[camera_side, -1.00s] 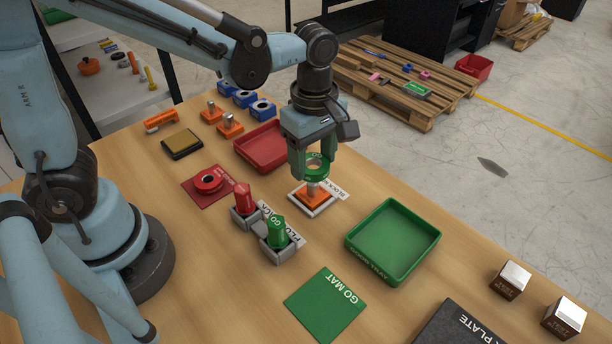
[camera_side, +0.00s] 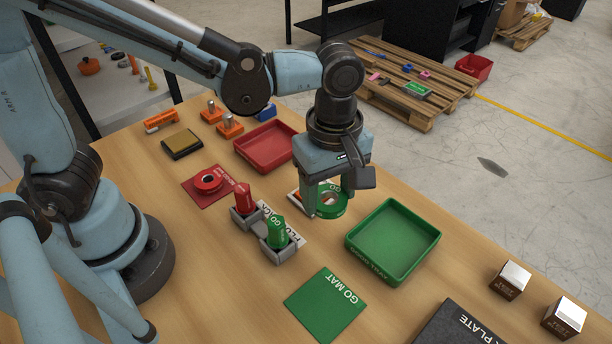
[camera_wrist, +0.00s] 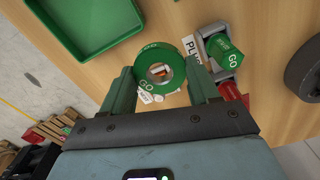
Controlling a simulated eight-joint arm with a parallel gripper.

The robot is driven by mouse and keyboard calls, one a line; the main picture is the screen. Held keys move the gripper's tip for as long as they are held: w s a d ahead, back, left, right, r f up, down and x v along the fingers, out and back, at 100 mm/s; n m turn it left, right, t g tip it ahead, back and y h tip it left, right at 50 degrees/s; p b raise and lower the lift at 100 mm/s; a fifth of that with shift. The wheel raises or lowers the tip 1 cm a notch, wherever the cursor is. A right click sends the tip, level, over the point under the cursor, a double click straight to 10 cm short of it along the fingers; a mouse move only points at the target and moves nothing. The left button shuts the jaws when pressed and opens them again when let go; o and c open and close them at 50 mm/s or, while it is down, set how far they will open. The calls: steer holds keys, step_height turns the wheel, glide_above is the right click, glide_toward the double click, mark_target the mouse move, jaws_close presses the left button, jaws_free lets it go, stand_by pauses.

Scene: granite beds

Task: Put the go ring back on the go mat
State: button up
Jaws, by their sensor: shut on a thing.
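The green go ring (camera_side: 332,204) is held between the fingers of my gripper (camera_side: 327,202), above the table near the orange block. In the wrist view the ring (camera_wrist: 160,58) shows its GO lettering and sits between the two green fingers of my gripper (camera_wrist: 163,84). The green go mat (camera_side: 318,308) lies bare and flat at the front of the table, nearer the camera than my gripper.
A green tray (camera_side: 433,238) stands right of my gripper. A red ring lies on a red mat (camera_side: 222,200). A dark plate (camera_side: 440,332) lies right of the go mat.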

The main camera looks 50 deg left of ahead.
mark_target(325, 303)
steer(key=s+d+m, duration=0.4)
steer(key=s+d, duration=0.5)
steer(key=shift+a+f, duration=0.1)
steer(key=shift+f, duration=3.35)
steer(key=shift+f, duration=0.6)
steer(key=o, duration=1.3)
step_height(325, 303, up, 12)
steer(key=w+a+m+t, duration=0.2)
steer(key=w+a+m, duration=0.1)
steer(key=a, duration=0.5)
steer(key=w+a+r+m+t, duration=0.1)
steer(key=w+a+m+t, duration=0.1)
steer(key=a, duration=0.7)
steer(key=w+a+m+t, duration=0.3)
steer(key=w+a+m, duration=0.1)
steer(key=a, duration=0.5)
steer(key=shift+a+r+m, duration=0.2)
steer(key=shift+a+m, duration=0.05)
steer(key=shift+m, duration=0.65)
